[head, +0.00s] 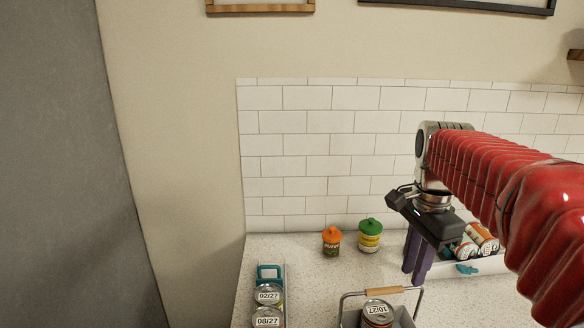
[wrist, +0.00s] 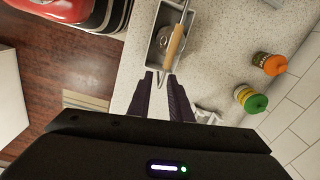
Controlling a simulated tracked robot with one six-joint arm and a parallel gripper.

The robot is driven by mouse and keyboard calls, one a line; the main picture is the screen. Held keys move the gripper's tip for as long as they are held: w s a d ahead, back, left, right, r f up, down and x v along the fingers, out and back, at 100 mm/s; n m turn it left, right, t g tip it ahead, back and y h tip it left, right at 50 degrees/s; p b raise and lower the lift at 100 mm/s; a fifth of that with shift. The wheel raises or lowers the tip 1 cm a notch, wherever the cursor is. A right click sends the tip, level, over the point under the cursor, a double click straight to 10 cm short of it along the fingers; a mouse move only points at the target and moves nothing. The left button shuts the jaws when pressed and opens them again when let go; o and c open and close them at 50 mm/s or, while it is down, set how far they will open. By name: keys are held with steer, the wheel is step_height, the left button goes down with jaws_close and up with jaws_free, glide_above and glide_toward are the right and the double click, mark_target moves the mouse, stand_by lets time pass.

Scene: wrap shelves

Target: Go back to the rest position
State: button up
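My gripper (head: 416,280) hangs from the red-sleeved arm over the right part of the counter, its purple fingers pointing down. In the wrist view its two fingers (wrist: 160,77) stand apart with nothing visible between them, so it is open and empty. A grey basket (wrist: 152,60) with a wooden handle lies just beyond the fingertips in that view. In the head view a can marked 10/27 (head: 377,312) sits in this basket, at the lower edge. The fingers are apart from the can.
An orange-lidded jar (head: 332,241) and a green-lidded jar (head: 370,235) stand near the tiled wall. A teal-handled holder (head: 270,270) at left has cans marked 02/27 (head: 268,295) and 08/27 (head: 267,318). A white bin (head: 490,266) with several cans is partly hidden behind my gripper.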

steer(key=s+a+f+n+t, duration=0.2)
steer(key=s+a+f+n, duration=0.1)
steer(key=s+a+n, duration=0.2)
steer(key=s+a+f+n+t, duration=0.3)
steer(key=s+a+f+n, duration=0.1)
steer(key=s+n, duration=0.6)
steer(key=shift+a+n, duration=0.4)
steer(key=shift+a, duration=0.1)
